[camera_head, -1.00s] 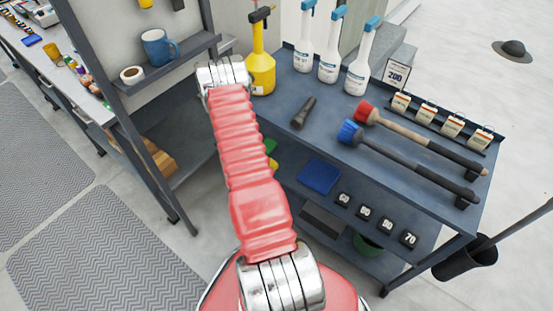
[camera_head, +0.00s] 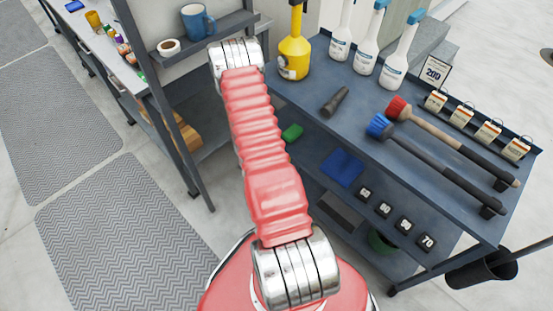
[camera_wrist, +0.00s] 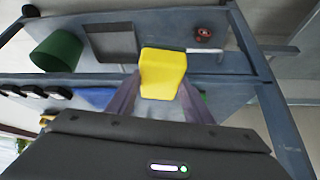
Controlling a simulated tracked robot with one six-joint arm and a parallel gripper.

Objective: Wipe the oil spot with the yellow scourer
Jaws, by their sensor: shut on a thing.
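The yellow scourer (camera_wrist: 163,72) is between the two fingers of my gripper (camera_wrist: 160,82) in the wrist view. My gripper is shut on it and holds it in front of the shelves of the cart. In the head view my arm hides the gripper and the scourer. I cannot make out an oil spot in either view.
The grey-blue cart (camera_head: 318,110) carries a yellow oil can (camera_head: 294,58), spray bottles and two long brushes. Floor mats (camera_head: 122,235) lie at the left.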

